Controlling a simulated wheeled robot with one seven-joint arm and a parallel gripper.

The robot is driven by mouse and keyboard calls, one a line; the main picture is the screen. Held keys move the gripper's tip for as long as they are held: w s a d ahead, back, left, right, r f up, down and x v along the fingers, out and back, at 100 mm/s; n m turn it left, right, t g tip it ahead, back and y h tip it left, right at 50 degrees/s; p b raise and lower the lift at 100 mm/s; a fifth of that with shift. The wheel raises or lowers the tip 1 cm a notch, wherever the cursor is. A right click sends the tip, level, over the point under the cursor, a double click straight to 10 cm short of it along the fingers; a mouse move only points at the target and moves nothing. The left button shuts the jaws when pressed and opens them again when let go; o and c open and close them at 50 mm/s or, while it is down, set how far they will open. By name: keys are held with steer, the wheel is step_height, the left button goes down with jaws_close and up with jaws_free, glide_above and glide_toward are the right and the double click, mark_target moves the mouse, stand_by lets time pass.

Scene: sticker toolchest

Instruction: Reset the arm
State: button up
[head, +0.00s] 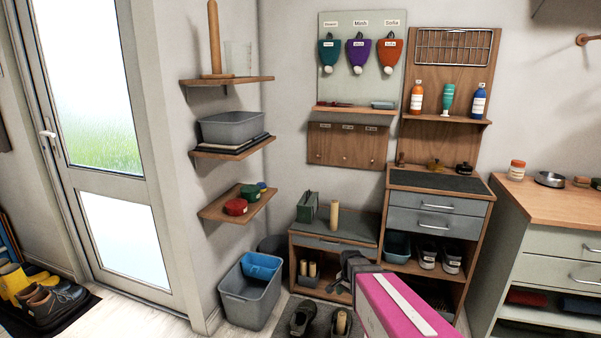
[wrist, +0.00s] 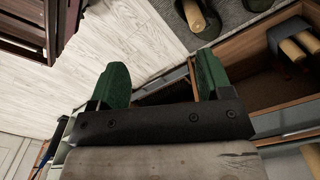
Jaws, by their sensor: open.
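My gripper (wrist: 162,80) is open in the wrist view. Its two green fingers stand wide apart with nothing between them. Beyond them are pale floor boards and the edge of a low wooden bench. In the head view my pink arm with a white stripe reaches in from the bottom, and the dark gripper end (head: 352,264) is in front of the low bench (head: 334,226) with the grey top. The fingertips are hard to make out there.
A green box (head: 307,207) and a tan cylinder (head: 334,215) stand on the bench. Shoes (head: 304,316) lie on a mat below. A grey bin (head: 247,300) stands to the left, a drawer cabinet (head: 436,212) to the right. Floor by the door is partly clear.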

steer(key=s+r+n, duration=0.9)
steer(key=s+r, duration=0.2)
steer(key=shift+r, duration=0.25)
